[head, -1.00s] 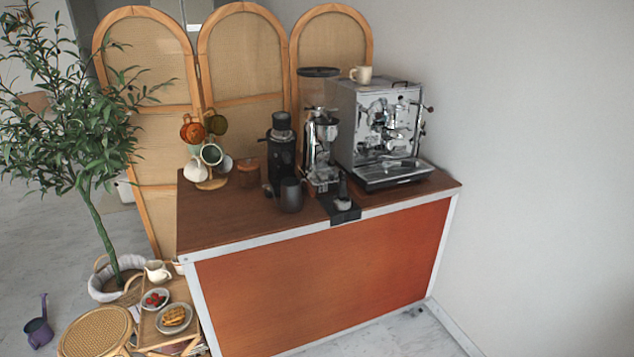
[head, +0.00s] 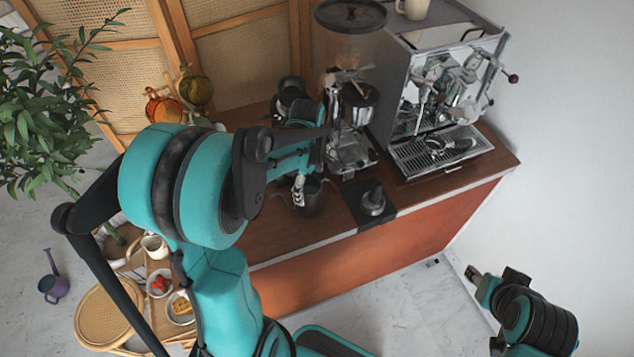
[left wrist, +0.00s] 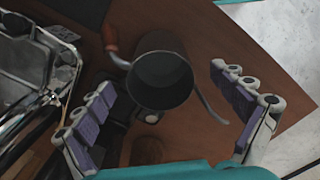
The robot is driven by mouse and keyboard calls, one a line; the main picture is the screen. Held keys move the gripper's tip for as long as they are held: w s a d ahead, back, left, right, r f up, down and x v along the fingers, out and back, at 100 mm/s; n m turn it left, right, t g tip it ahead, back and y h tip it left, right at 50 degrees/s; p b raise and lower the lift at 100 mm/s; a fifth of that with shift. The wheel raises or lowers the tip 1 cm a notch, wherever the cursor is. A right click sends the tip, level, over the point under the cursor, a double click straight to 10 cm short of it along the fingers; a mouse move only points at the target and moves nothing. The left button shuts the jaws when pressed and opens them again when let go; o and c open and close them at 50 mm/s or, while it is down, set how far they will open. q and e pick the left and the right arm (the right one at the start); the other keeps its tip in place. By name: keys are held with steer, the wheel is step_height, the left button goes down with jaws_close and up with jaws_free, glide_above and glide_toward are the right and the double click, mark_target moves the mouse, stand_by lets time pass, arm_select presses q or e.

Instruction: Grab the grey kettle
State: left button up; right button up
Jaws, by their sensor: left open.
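The dark grey kettle (head: 313,203) stands upright on the brown cart top, near its front edge. It is partly hidden behind my left gripper (head: 303,184) in the head view. In the left wrist view I look down into the kettle (left wrist: 162,84); its brown-tipped handle points to the upper left and its thin spout to the lower right. My left gripper (left wrist: 163,82) is open, with its padded fingers spread on either side of the kettle and apart from it. My right gripper (head: 490,285) is low at the right, away from the cart; its jaws do not show clearly.
A black mat with a tamper (head: 373,199) lies right of the kettle. The chrome grinder (head: 350,140) and espresso machine (head: 440,110) stand behind. Amber mugs (head: 165,108) hang at the left. The cart top (head: 262,235) is bare at front left.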

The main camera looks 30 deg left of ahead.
arm_select(q)
step_height(320, 180, down, 2)
steer(key=shift+s+b, duration=0.1)
steer(key=shift+b, duration=0.2)
step_height(320, 180, down, 6)
steer(key=shift+f+b, duration=0.25)
steer(key=shift+b, duration=0.8)
arm_select(e)
step_height(320, 180, down, 3)
steer(key=shift+s+d+f, duration=0.1)
steer(key=shift+s+f, duration=0.05)
arm_select(q)
steer(key=shift+r, duration=0.1)
steer(key=c, duration=1.6)
